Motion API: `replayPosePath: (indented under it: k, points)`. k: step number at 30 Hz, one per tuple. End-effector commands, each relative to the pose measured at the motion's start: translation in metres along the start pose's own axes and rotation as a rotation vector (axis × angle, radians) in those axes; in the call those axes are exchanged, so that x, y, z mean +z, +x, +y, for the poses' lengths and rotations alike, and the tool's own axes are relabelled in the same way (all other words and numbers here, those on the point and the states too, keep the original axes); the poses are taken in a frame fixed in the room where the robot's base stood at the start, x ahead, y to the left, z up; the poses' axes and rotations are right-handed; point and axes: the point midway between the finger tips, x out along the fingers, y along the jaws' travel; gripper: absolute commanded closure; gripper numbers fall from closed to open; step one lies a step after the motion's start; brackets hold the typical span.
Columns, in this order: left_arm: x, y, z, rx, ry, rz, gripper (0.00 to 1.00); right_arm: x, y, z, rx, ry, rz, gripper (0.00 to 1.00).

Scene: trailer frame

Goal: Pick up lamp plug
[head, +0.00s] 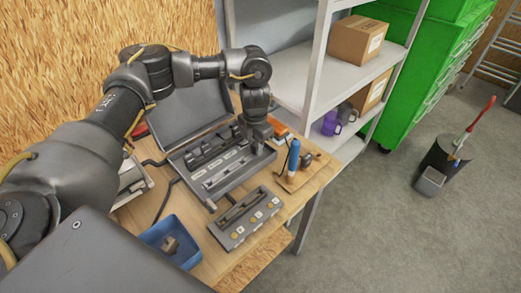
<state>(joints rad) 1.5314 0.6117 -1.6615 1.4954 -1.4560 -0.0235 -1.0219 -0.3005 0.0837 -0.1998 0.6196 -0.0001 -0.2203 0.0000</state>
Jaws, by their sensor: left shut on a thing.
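My left gripper (259,149) points down at the right end of an open grey case (225,182) on the wooden table. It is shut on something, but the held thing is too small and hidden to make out. I cannot pick out the lamp plug for certain. The case has dark slots with pale labels, and its lid (190,112) stands open behind. A grey panel (245,217) with a dark slot and several yellowish round spots lies in front of the case. My right gripper is not in view.
A blue bin (150,238) with a brownish block stands at the table's front. A blue-handled tool (293,157) stands on a small board at the right edge. An orange thing (278,128) lies behind the gripper. A shelf (300,85) stands close behind; dark cables run at left.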

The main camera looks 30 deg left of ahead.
Motion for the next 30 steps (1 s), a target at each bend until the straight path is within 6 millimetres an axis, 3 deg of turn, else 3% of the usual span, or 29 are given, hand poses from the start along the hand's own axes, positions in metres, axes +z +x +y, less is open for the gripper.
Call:
replayPosePath:
  k: [11,24,30]
  points:
    - [0.001,-0.009,0.000,0.001,0.002,-0.003,0.91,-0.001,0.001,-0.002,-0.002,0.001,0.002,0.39]
    - [0.001,-0.076,0.000,0.003,0.001,-0.005,0.91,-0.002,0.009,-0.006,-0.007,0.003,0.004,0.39]
    - [0.001,-0.097,0.000,0.002,0.000,-0.002,0.91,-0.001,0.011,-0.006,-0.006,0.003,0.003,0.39]
